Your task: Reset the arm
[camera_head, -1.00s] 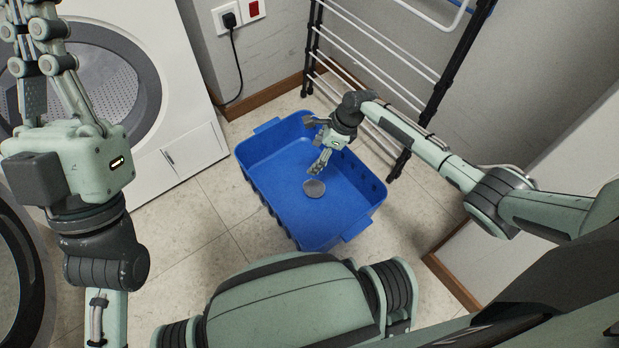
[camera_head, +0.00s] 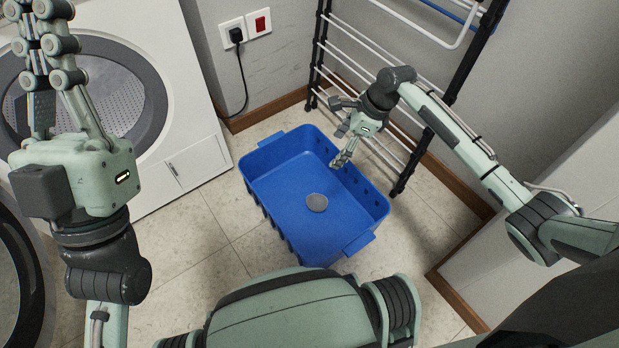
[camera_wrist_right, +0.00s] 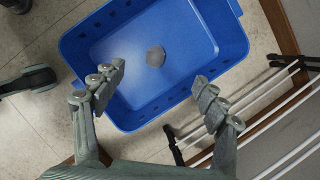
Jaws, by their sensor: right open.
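My right gripper (camera_head: 343,158) is over the right back edge of the blue crate in the head view. In the right wrist view the right gripper (camera_wrist_right: 162,92) has its fingers spread apart with nothing between them. My left gripper (camera_head: 45,90) is raised at the left, in front of the washing machine; its fingertips run toward the top edge and I cannot tell how far apart they are.
A blue crate (camera_head: 262,162) stands on the tiled floor with a round grey object (camera_head: 317,203) inside. A white washing machine (camera_head: 190,130) stands at the left. A drying rack (camera_head: 425,150) leans near the right wall. A plug with a cable (camera_head: 237,36) is on the back wall.

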